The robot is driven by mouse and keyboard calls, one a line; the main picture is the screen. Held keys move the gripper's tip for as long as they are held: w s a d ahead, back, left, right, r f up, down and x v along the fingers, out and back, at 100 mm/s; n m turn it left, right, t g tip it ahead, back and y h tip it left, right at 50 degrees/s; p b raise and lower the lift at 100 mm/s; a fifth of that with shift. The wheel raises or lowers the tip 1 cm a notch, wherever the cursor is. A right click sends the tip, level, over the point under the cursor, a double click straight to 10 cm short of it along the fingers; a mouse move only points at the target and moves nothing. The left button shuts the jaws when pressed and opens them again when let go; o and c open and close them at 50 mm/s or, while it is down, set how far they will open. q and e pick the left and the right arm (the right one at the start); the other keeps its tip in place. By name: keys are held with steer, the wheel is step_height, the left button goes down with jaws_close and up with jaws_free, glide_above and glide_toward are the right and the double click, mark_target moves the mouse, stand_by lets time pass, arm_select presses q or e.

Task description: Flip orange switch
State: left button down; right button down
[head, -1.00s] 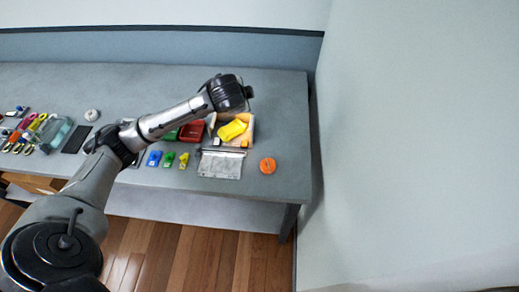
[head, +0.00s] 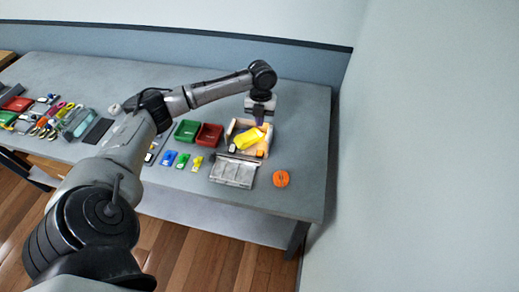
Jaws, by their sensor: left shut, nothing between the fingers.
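No part clearly reads as an orange switch. A round orange object (head: 281,178) lies on the table near its right front edge. A small orange piece (head: 260,153) shows at the front right of an open wooden box (head: 233,128). I cannot tell whether either one is the switch. My left gripper (head: 259,120) is shut and empty, pointing down over the back of the box, above and behind a yellow object (head: 248,139). Its fingertips are small here, so contact is unclear. My right gripper is not in view.
A grey metal hinged plate (head: 233,172) lies in front of the box. Red (head: 209,137) and green (head: 187,131) bins stand left of it. Small blue (head: 168,158), green (head: 183,160) and yellow (head: 197,163) items sit in front. The table's right end is mostly clear.

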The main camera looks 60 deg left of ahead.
mark_target(258, 154)
arm_select(q)
steer(key=shift+m, duration=0.5)
steer(key=f, duration=0.4)
steer(key=s+d+f+b, duration=0.1)
steer(key=f, duration=0.7)
steer(key=shift+s+d+f, duration=0.1)
steer(key=shift+s+d, duration=0.05)
steer(key=shift+d, duration=0.1)
steer(key=shift+s+f, duration=0.1)
steer(key=shift+f, duration=0.75)
steer(key=shift+d, duration=0.1)
